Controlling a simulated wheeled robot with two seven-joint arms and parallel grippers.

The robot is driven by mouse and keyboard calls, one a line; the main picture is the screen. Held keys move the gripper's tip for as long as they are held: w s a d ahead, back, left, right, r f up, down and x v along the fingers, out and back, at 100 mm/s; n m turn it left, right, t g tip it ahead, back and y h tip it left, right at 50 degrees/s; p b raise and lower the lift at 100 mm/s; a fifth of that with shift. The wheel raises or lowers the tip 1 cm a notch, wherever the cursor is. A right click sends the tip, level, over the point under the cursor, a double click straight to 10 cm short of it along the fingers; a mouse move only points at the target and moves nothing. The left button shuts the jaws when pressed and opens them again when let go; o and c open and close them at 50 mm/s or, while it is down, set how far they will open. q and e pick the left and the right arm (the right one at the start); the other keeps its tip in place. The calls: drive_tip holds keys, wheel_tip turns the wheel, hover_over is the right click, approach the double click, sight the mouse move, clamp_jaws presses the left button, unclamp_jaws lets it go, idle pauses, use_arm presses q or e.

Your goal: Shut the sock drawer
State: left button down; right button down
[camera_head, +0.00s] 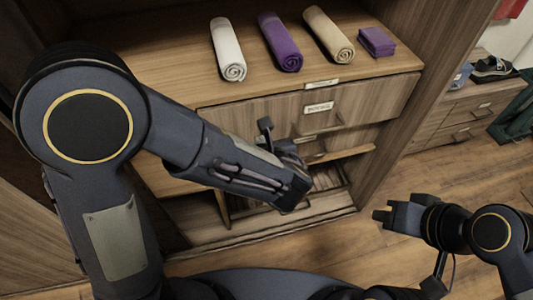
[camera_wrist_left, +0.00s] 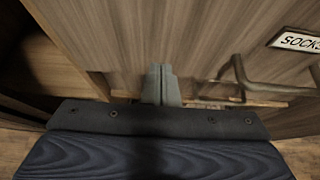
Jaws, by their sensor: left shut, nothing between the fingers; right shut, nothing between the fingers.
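In the left wrist view a wooden drawer front carries a white label reading SOCKS (camera_wrist_left: 299,41) and a bar handle (camera_wrist_left: 262,88). In the head view a labelled drawer front (camera_head: 375,103) lies under the cabinet top; its label is too small to read. My left gripper (camera_head: 286,148) is in front of the cabinet. Its shut, empty fingers show in the left wrist view (camera_wrist_left: 161,84), left of the handle and apart from it. I cannot tell whether they touch the wood. My right gripper (camera_head: 381,214) is shut and empty, low on the right, away from the drawers.
Rolled cloths in white (camera_head: 228,50), purple (camera_head: 280,42) and tan (camera_head: 329,36), and a folded purple cloth (camera_head: 376,42), lie on the cabinet top. A lower drawer edge (camera_head: 350,153) shows behind my left gripper. Floor (camera_head: 420,180) is clear at right.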

sight(254, 120)
use_arm(q)
drive_tip(key=shift+w+a+r, duration=0.1)
drive_tip(key=shift+w+a, duration=0.15)
drive_tip(key=shift+w, duration=0.45)
drive_tip(key=shift+w+a, duration=0.2)
drive_tip(key=shift+w, duration=0.5)
drive_tip(key=w, duration=0.2)
drive_tip(key=w+a, duration=0.1)
drive_tip(key=w, duration=0.1)
drive_tip(key=shift+a, duration=0.2)
drive_tip(key=shift+w+a, duration=0.15)
drive_tip(key=shift+w, duration=0.15)
drive_tip(key=shift+r, duration=0.2)
